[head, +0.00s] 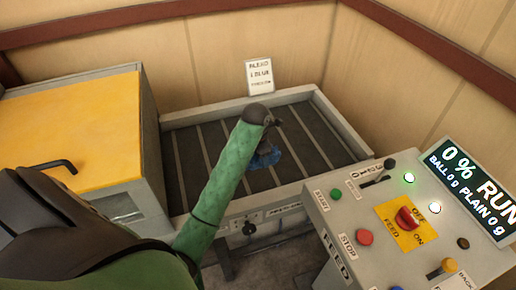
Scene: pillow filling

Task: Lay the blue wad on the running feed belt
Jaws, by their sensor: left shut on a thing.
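The blue wad (266,158) shows just beyond the end of my green left arm, over the middle of the feed belt. My left gripper (274,126) is dark, partly hidden by its own arm, and shut on the wad. I cannot tell whether the wad touches the belt. The feed belt (318,135) is dark with lighter cross slats, inside a pale raised frame. No other wad shows on it. My right gripper is not in view.
A control panel (375,262) stands at the right with buttons, a red knob (408,218) and lit green lamps. Its display (478,190) reads "0 % RUN". A yellow-lidded box (70,125) borders the belt at left. A sign (260,76) stands behind it.

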